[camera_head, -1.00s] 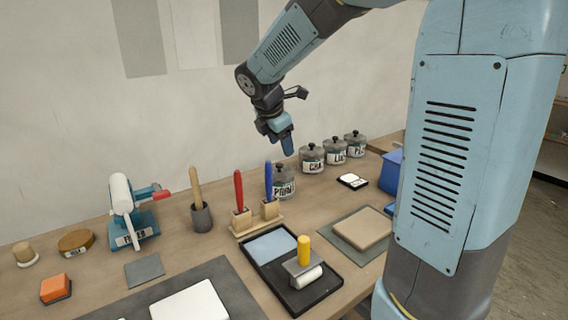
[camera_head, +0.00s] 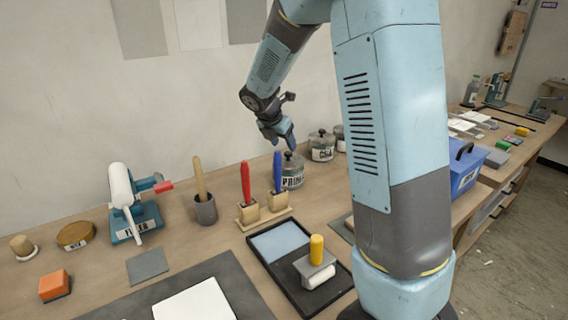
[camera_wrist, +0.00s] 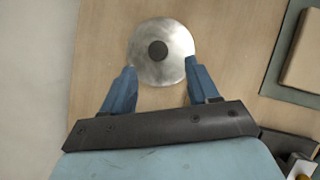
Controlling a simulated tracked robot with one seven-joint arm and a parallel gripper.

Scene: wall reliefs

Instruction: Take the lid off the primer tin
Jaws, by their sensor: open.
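The primer tin (camera_head: 292,179) is a grey tin with a white label on the bench, behind the blue-handled tool. Its grey metal lid with a dark round knob (camera_wrist: 158,51) is on it in the wrist view, near the top centre. My gripper (camera_wrist: 160,72) is open, its blue fingers on either side of the lid's near edge, with the knob just beyond the fingertips. In the head view my gripper (camera_head: 288,142) is just above the tin, pointing down. I cannot tell whether the fingers touch the lid.
Other lidded tins (camera_head: 321,147) stand to the right of the primer tin, partly behind my arm. Red-handled (camera_head: 246,185) and blue-handled (camera_head: 277,172) tools stand in wooden blocks close in front. A black tray (camera_head: 296,262) with a yellow-handled roller lies nearer.

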